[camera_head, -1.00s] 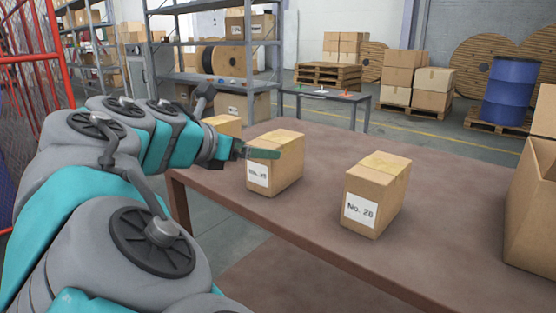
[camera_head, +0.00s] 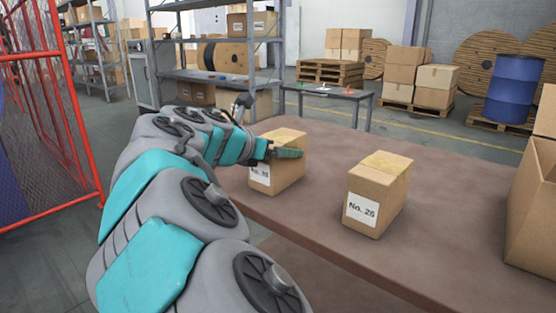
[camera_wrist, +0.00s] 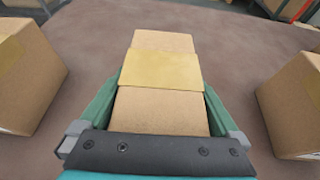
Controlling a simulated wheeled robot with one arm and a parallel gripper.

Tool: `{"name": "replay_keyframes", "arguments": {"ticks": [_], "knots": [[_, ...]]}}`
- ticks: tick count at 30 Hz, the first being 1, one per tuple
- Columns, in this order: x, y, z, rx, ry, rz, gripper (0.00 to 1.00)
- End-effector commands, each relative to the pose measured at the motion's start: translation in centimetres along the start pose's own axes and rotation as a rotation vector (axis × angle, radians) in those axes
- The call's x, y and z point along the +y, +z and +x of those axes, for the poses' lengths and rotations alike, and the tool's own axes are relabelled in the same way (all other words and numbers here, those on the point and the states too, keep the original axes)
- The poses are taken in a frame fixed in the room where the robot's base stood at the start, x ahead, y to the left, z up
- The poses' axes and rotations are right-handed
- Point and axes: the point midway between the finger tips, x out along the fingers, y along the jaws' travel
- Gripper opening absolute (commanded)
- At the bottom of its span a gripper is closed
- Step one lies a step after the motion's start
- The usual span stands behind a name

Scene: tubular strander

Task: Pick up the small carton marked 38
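A small brown carton (camera_head: 287,172) with tan tape on top stands on the brown table; its white label is partly readable and seems to start with 3. My gripper (camera_head: 280,153) is at its upper part, with one green finger along its right face. In the wrist view, this carton (camera_wrist: 162,70) lies between my two fingers (camera_wrist: 161,100), one on each side. The fingers are spread to about the carton's width; any gap is very thin, and firm contact is not visible. The carton still rests on the table.
A carton marked No. 26 (camera_head: 375,195) stands to the right. In the wrist view, cartons flank mine at the left (camera_wrist: 28,75) and right (camera_wrist: 292,105). A larger open box (camera_head: 535,205) is at the table's right end. A red mesh fence (camera_head: 50,130) stands at the left.

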Motion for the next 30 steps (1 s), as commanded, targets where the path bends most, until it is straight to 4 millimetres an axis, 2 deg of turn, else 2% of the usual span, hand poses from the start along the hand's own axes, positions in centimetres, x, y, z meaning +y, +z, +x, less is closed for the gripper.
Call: {"name": "replay_keyframes", "arguments": {"ticks": [2, 25, 30], "knots": [[0.00, 0.00, -0.01, 0.000, 0.000, 0.000, 0.88], [-0.04, -0.02, -0.01, 0.001, -0.001, 0.000, 0.01], [-0.05, 0.03, -0.03, 0.000, -0.001, 0.000, 0.00]]}}
